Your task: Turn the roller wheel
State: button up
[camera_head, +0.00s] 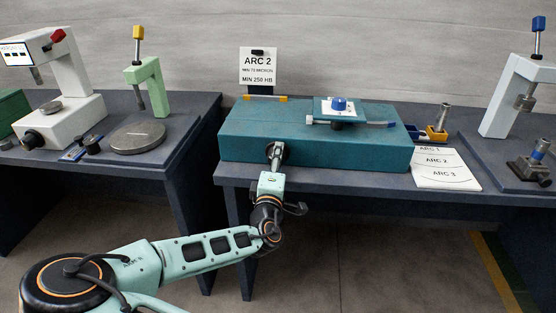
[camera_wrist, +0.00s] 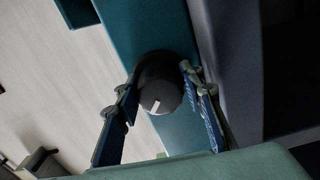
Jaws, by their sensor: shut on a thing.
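The roller wheel, a black round knob with a white mark on its face, shows in the wrist view (camera_wrist: 152,71). It sits on the front face of the teal bender housing (camera_head: 340,155). In the head view my arm's end hides most of the wheel (camera_head: 284,151). My gripper (camera_wrist: 163,95) has one finger on each side of the wheel and is shut on it. The fingers also reach the housing front in the head view (camera_head: 276,154). The white mark points slightly off vertical in the wrist picture.
A sign reading ARC 2 (camera_head: 258,66) stands behind. An arc sheet (camera_head: 443,171) lies at right. Other tools stand on the left bench (camera_head: 190,130) and at far right.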

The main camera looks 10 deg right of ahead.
jog(key=shift+m, duration=0.9)
jog(key=o, duration=1.2)
jog(key=shift+c, duration=0.2)
jog(key=shift+f, duration=0.1)
